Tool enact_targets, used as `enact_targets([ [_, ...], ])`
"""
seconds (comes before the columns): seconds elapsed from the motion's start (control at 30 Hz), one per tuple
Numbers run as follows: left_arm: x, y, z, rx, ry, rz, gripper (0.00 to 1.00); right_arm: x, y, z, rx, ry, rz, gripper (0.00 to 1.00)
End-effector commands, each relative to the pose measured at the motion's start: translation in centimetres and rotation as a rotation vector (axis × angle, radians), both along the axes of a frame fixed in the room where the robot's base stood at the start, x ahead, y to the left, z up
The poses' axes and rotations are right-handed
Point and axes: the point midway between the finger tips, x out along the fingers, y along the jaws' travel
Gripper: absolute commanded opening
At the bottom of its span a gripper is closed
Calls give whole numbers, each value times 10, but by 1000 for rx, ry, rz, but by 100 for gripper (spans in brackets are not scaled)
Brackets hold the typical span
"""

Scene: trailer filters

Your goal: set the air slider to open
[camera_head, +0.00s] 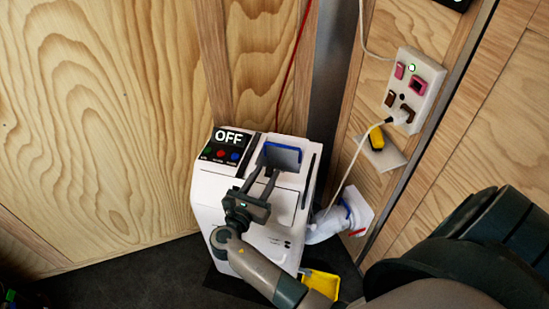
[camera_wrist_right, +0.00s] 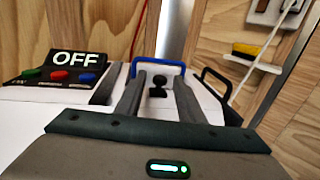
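The white machine (camera_head: 235,189) stands in the corner with a display (camera_head: 229,137) reading OFF. My right gripper (camera_head: 268,170) reaches over its top. In the right wrist view its two fingers are apart, with a small black knob (camera_wrist_right: 158,84) visible between them. I cannot tell whether they touch it. A blue handle (camera_wrist_right: 168,65) arches just beyond the fingertips; in the head view a grey block with a blue edge (camera_head: 282,156) shows there. No part is labelled as the air slider, so I cannot tell surely which it is. My left gripper is not in view.
A black handle (camera_wrist_right: 222,94) stands right of the fingers. Green, red and blue buttons (camera_wrist_right: 58,76) lie left. A socket panel (camera_head: 414,90) and a yellow piece on a pale plate (camera_head: 376,139) are on the right wall. A yellow tray (camera_head: 321,284) lies on the floor.

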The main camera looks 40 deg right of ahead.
Motion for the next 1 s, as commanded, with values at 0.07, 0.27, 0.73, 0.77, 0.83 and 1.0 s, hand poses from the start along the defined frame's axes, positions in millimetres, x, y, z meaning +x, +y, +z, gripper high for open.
enact_targets([
  [0.07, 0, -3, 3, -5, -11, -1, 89, 8, -14, 3, -4, 0, -1, 35],
  [0.27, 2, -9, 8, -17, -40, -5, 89, 25, -41, 2, -2, 0, -1, 35],
  [0.73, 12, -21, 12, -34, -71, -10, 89, 38, -62, 0, 1, 1, 0, 35],
  [0.77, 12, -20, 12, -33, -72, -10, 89, 38, -62, 0, 0, 0, 0, 35],
  [0.83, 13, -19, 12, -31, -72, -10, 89, 38, -62, 0, 0, 0, 0, 35],
  [1.0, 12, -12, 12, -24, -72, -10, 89, 37, -61, 0, -1, 1, 0, 6],
])
